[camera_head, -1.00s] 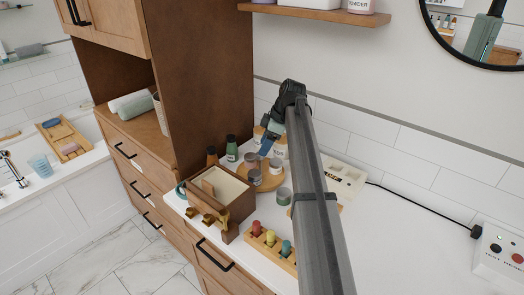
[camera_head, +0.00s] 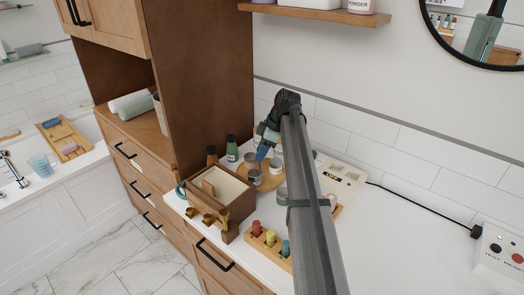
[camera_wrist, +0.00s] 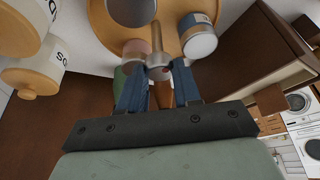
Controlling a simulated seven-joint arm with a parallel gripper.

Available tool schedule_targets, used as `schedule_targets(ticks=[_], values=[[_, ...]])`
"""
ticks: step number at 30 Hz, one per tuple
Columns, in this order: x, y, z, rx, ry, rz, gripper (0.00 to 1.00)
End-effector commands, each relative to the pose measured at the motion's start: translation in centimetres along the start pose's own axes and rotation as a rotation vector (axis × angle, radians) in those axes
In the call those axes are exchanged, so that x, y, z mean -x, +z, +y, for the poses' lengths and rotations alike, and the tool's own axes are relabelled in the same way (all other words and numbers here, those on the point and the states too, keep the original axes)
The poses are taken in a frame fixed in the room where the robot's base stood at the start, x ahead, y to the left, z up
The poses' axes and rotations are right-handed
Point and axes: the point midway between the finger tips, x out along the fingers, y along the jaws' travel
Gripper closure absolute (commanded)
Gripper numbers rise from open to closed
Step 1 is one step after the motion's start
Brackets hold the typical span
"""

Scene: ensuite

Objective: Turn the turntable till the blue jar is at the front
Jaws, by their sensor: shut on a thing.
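The turntable (camera_head: 268,185) is a round wooden disc on the counter with several small jars on it. Its rim also shows at the top of the wrist view (camera_wrist: 100,22). My gripper (camera_head: 262,156) reaches down over it. In the wrist view its blue fingers (camera_wrist: 158,75) are shut on a pale peg (camera_wrist: 158,42) at the turntable. A jar with a blue band and pale lid (camera_wrist: 199,38) stands right of the peg, and a pinkish jar (camera_wrist: 135,50) left of it. A grey jar (camera_head: 255,177) is at the turntable's front left in the head view. Which jar is the blue one is hard to tell there.
A wooden box (camera_head: 220,192) stands close at the front left, with dark and green bottles (camera_head: 232,148) behind it. A rack of coloured pegs (camera_head: 266,242) is in front. A pale device (camera_head: 341,178) lies to the right.

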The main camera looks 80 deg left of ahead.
Motion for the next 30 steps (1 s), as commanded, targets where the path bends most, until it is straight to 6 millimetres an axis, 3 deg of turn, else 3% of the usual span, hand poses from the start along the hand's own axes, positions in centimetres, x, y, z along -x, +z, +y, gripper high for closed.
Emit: schedule_targets(ticks=[9, 20, 30], values=[[0.02, 0.01, 0.01, 0.000, 0.000, 0.000, 1.00], [0.01, 0.01, -0.10, -0.021, 0.008, -0.001, 1.00], [-0.02, -0.02, -0.34, -0.257, 0.107, -0.001, 1.00]])
